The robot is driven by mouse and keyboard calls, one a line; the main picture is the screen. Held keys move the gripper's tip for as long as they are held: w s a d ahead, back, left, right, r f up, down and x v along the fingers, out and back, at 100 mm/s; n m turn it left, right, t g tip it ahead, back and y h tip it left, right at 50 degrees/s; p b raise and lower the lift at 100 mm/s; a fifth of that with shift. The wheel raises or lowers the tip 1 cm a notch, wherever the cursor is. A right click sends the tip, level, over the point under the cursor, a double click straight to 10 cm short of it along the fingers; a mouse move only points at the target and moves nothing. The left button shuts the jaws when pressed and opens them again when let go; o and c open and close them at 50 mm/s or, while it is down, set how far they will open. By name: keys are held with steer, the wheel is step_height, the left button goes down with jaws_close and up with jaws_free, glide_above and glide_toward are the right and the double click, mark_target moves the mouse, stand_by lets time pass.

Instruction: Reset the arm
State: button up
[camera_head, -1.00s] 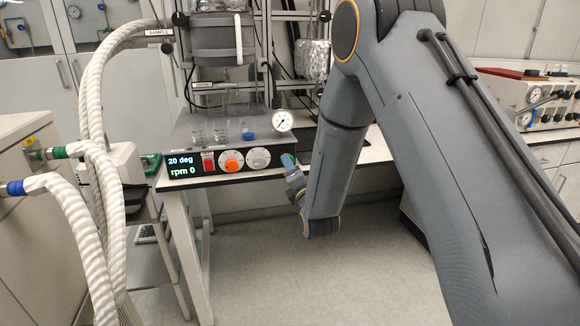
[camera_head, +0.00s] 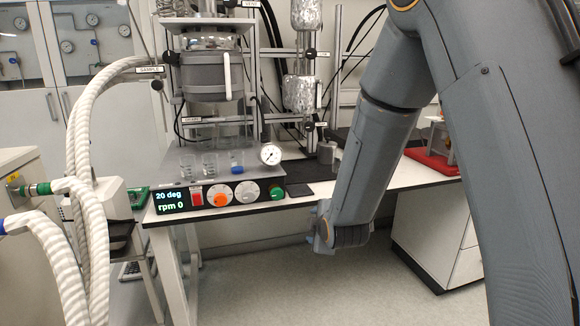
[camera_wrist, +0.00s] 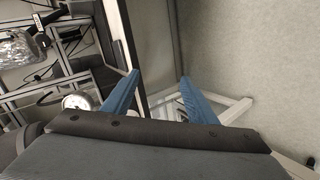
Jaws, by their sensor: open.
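My arm hangs down across the right half of the head view, its wrist end in front of the bench's front edge. In the wrist view my gripper (camera_wrist: 160,88) shows two blue fingers spread apart, with nothing between them. In the head view the fingers are mostly hidden behind the wrist. The reactor controller (camera_head: 225,195), reading 20 deg and rpm 0, stands on the bench to the left of my wrist, apart from it.
A grey reactor vessel (camera_head: 208,78) hangs above the controller. A pressure gauge (camera_head: 270,155) and small glass beakers (camera_head: 209,164) stand on its top. White hoses (camera_head: 82,130) run down the left. A red tray (camera_head: 432,162) lies on the bench at right. The floor (camera_head: 330,290) below is clear.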

steer(key=s+d+m+g, duration=0.3)
steer(key=s+d+m, duration=0.1)
steer(key=s, duration=0.6)
steer(key=s+d+m+g+h, duration=0.1)
steer(key=s+d+m+g, duration=0.3)
steer(key=s+m, duration=0.3)
steer(key=s+d+r+m+g+h, duration=0.1)
steer(key=s+d+m+g, duration=0.3)
steer(key=s, duration=1.1)
steer(key=shift+d+m+p, duration=0.3)
steer(key=shift+m+p, duration=0.05)
steer(key=shift+m, duration=0.75)
steer(key=shift+r, duration=0.1)
